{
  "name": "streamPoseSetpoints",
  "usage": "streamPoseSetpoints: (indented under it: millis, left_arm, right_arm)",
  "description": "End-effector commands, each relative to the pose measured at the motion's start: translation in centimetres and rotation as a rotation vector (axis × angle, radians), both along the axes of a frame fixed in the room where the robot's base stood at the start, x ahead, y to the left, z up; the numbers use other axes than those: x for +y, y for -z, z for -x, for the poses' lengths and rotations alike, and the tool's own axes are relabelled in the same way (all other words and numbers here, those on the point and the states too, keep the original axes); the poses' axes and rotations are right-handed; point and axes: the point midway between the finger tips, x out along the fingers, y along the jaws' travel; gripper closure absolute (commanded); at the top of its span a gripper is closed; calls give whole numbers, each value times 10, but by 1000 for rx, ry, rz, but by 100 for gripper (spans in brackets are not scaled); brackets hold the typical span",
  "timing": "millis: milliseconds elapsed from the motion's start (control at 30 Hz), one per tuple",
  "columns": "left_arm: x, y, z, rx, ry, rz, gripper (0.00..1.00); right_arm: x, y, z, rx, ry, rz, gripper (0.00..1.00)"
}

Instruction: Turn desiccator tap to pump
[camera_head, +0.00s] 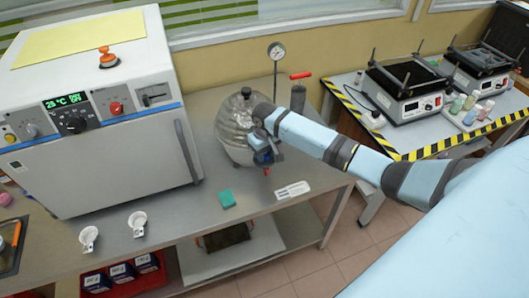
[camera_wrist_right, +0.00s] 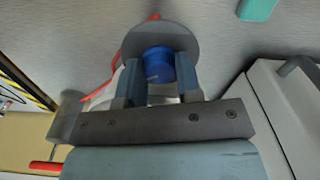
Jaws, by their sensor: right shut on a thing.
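The desiccator (camera_head: 236,122) is a rounded, silvery vessel with a black top knob, standing on the steel bench beside the oven. My right gripper (camera_head: 264,158) is at its front right side and hides part of it. In the right wrist view, the blue tap knob (camera_wrist_right: 159,64) sits between the two fingers of my right gripper (camera_wrist_right: 160,76), which is shut on it. A grey disc (camera_wrist_right: 160,36) lies behind the knob, with a small red mark at its edge. The tap's labels cannot be read. My left gripper is not in view.
A white oven (camera_head: 110,120) stands close on the left. A pressure gauge (camera_head: 276,51) and a red-handled valve (camera_head: 301,75) rise behind the desiccator. A green block (camera_head: 228,199) and a white label (camera_head: 292,190) lie near the front edge. A red hose (camera_wrist_right: 97,92) curves beside the tap.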

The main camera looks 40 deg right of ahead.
Motion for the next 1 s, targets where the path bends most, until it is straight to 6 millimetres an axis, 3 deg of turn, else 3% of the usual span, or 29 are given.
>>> streamPoseSetpoints:
  millis: [67, 100, 133, 433, 567, 1000]
  left_arm:
    - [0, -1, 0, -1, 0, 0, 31]
    - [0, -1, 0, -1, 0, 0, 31]
    - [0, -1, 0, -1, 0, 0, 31]
    - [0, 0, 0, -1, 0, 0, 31]
    - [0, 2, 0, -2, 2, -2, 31]
    - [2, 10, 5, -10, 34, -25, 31]
  right_arm:
    - [-1, -1, -1, -3, 2, 1, 91]
    - [-1, -1, -1, -3, 1, 1, 63]
    - [-1, -1, -1, -3, 1, 1, 57]
    - [0, -2, -1, -2, 0, 0, 57]
    - [0, -12, -1, -4, -1, 0, 57]
    - [-1, -106, -1, -6, 0, 0, 57]
